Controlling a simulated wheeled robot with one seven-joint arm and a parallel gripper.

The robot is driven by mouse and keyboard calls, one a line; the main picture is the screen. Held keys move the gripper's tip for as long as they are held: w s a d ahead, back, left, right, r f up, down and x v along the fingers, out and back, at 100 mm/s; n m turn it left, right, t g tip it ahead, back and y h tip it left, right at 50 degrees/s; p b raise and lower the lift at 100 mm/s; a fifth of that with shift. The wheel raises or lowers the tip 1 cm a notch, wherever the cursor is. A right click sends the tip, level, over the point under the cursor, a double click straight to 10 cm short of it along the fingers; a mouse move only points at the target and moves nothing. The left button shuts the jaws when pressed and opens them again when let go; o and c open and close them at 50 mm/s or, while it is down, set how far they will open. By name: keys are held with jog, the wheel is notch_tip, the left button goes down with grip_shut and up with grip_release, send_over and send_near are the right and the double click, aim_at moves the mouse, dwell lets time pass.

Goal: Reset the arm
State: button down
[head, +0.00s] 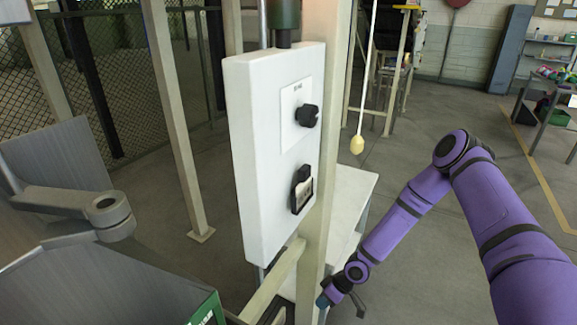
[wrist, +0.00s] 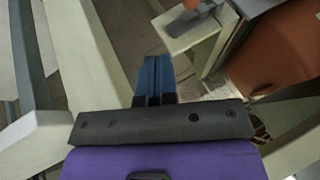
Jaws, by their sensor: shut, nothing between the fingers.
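My purple arm (head: 490,205) reaches in from the right in the head view and bends down toward the lower middle. My gripper (head: 322,301) is low beside a beige post, below the white control box. In the wrist view its blue fingers (wrist: 153,78) are together with nothing between them. Part of the gripper is small and dark in the head view, so its exact gap to the post is hard to tell.
A white control box (head: 262,150) with a black knob (head: 307,115) is on the beige post (head: 322,200). A white table (head: 350,200) stands behind. A yellow-ended pull cord (head: 357,145) hangs near my arm. Open floor (head: 420,120) lies beyond.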

jog(key=w+d+r+h, duration=0.3)
jog(key=w+d+r, duration=0.25)
jog(key=r, duration=0.35)
jog(key=d+r+m+t+h, duration=0.1)
jog(key=d+r+h, duration=0.15)
jog(key=r, duration=0.75)
jog(key=d+r+m+t+h, duration=0.15)
jog(key=d+r, duration=0.25)
jog(key=r, duration=0.6)
jog(key=d+r+m+t+h, duration=0.1)
jog(key=d+r, duration=0.3)
jog(key=r, duration=0.7)
jog(key=s+r+m+t+h, duration=0.1)
jog(key=s+r+m, duration=0.1)
jog(key=s+r, duration=0.55)
jog(key=s+r+m, duration=0.2)
jog(key=s+r, duration=0.3)
jog(key=r, duration=0.5)
jog(key=s+r+m, duration=0.1)
jog(key=s+r, duration=0.1)
jog(key=s, duration=0.3)
jog(key=s+r+t+y, duration=0.1)
jog(key=s+r, duration=0.1)
jog(key=s, duration=0.4)
jog(key=s+a+r+m+y, duration=0.1)
jog(key=s+r, duration=0.1)
jog(key=s, duration=0.3)
jog(key=shift+s+r+m, duration=0.15)
jog(key=shift+r+m, duration=0.2)
jog(key=shift+t, duration=0.25)
